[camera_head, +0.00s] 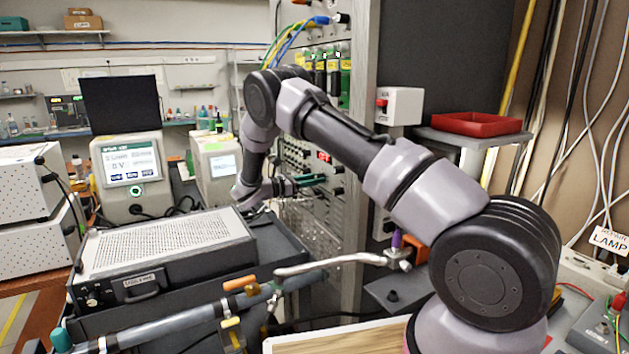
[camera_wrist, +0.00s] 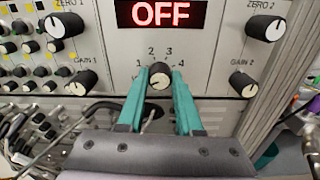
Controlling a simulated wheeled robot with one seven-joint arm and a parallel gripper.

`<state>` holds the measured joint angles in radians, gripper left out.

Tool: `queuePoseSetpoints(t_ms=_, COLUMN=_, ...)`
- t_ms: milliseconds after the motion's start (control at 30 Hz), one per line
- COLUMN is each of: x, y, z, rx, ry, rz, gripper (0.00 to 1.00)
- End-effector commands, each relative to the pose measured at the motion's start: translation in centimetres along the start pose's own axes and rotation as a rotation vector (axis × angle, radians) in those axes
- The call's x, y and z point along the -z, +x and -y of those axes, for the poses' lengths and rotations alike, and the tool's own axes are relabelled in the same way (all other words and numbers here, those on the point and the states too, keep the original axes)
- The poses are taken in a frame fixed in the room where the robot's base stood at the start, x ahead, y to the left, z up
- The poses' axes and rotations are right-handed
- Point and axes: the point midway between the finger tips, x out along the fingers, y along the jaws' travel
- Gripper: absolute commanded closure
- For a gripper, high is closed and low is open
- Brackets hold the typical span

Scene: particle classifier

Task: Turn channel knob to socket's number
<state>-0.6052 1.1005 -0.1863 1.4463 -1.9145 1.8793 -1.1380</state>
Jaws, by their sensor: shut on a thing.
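The channel knob (camera_wrist: 160,76) is a small black knob with a pale front on the grey panel (camera_wrist: 215,50). The numbers 1, 2, 3 and 4 stand in an arc around its top. My gripper (camera_wrist: 160,72) has its two teal fingers shut on this knob, one on each side. The number its pointer faces is too small to tell. A display (camera_wrist: 160,13) above reads OFF in red. In the head view, my gripper (camera_head: 311,180) is at the rack's front panel (camera_head: 305,215), and the knob is hidden there. I cannot make out a numbered socket.
ZERO 2 (camera_wrist: 265,27) and GAIN 2 (camera_wrist: 242,84) knobs are right of the fingers; ZERO 1 (camera_wrist: 60,25) and GAIN 1 (camera_wrist: 82,82) are left. Cables (camera_wrist: 70,125) hang below left. A perforated instrument (camera_head: 165,240) and metal pipe (camera_head: 330,264) lie near my arm.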

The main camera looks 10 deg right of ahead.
Motion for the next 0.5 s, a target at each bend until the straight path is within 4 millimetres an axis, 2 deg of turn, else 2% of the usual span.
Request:
queuePoseSetpoints(t_ms=267, x=-0.02, y=-0.05, z=-0.03, rx=-0.002, ry=0.080, rz=0.002, gripper=1.00)
queuePoseSetpoints(t_ms=500, x=-0.03, y=-0.15, z=-0.05, rx=-0.003, ry=0.258, rz=0.003, gripper=1.00)
